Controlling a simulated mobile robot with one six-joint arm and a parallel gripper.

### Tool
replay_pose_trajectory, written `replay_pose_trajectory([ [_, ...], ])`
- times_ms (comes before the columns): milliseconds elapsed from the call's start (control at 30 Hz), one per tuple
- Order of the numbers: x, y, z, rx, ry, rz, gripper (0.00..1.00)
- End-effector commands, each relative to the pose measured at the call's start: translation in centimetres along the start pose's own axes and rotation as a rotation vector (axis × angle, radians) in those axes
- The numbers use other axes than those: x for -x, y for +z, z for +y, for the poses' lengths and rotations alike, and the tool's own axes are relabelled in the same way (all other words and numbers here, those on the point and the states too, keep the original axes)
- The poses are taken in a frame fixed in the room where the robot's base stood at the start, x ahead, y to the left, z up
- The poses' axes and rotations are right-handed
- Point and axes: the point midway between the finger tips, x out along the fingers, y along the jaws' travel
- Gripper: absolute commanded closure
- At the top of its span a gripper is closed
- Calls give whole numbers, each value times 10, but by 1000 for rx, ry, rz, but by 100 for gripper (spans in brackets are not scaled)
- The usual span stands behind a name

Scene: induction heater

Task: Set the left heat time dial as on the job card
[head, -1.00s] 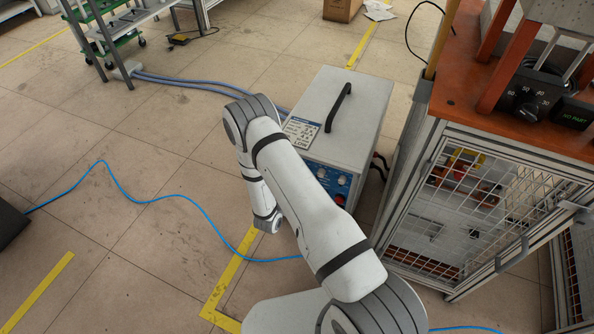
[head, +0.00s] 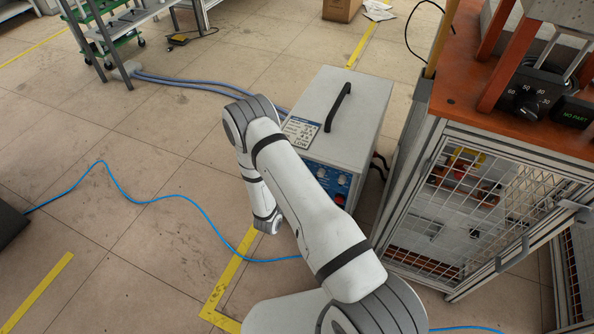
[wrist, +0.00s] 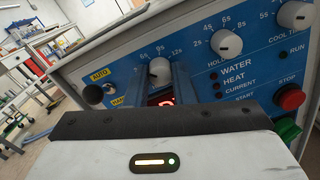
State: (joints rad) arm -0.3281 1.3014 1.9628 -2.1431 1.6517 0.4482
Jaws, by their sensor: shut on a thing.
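The left heat time dial (wrist: 159,70) is a pale round knob on the heater's blue front panel, with 6s, 9s and 12s marks above it. My gripper (wrist: 162,78) is shut on this dial, one finger on each side. Its exact pointer direction is hard to read. In the head view my arm hides the dial and the gripper. The job card (head: 301,132) lies on top of the grey heater (head: 345,105); its large word reads LOW, and its smaller print is too small to read.
Two more dials, hold (wrist: 230,45) and cool time (wrist: 294,15), sit to the right. A red stop button (wrist: 289,97) and a green start button (wrist: 288,130) are close to my gripper's right side. A caged orange-topped bench (head: 470,110) stands right of the heater.

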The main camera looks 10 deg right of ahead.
Motion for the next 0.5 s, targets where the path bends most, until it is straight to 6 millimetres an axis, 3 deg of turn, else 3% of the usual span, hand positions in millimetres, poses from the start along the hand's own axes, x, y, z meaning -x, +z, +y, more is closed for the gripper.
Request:
replay_pose_trajectory([
  [500, -1, 1, 3, 341, 13, -16, 100],
])
